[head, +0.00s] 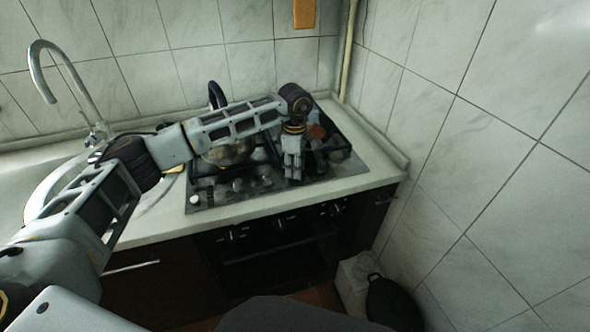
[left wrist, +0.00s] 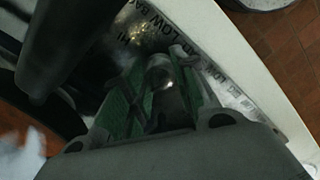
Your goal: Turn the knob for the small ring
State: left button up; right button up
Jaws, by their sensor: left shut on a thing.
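The hob (head: 215,197) is set in the light counter, with knobs along its front edge. My left gripper (head: 293,178) points down at the hob's front right and hides what is between its fingers there. In the left wrist view my left gripper (left wrist: 160,85) is shut on a rounded metallic knob (left wrist: 161,76), with green finger pads on both sides. Printed lettering shows on the metal panel (left wrist: 222,72) around it. I cannot tell from the pictures which ring this knob serves. My right gripper is not in view.
A pot (head: 230,152) stands on the hob's back left, behind my left arm. The sink tap (head: 62,75) rises at left. A tiled wall (head: 440,130) stands close on the right. Oven knobs (head: 283,220) sit below the counter's front edge.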

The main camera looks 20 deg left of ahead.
pick_arm(q)
jog(key=shift+m, duration=0.8)
jog(key=shift+m+b, duration=0.3)
jog(key=shift+m, duration=0.1)
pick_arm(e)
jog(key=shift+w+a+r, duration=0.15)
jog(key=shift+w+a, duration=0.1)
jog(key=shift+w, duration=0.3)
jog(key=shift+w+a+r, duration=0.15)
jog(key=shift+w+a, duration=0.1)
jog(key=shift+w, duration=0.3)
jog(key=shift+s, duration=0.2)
pick_arm(q)
jog(key=o, duration=1.1)
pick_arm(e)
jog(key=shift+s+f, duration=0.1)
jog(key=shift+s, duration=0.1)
pick_arm(q)
jog(key=shift+r, duration=0.1)
jog(key=shift+r, duration=0.45)
notch_tip(320, 180, up, 11)
jog(key=shift+f, duration=0.1)
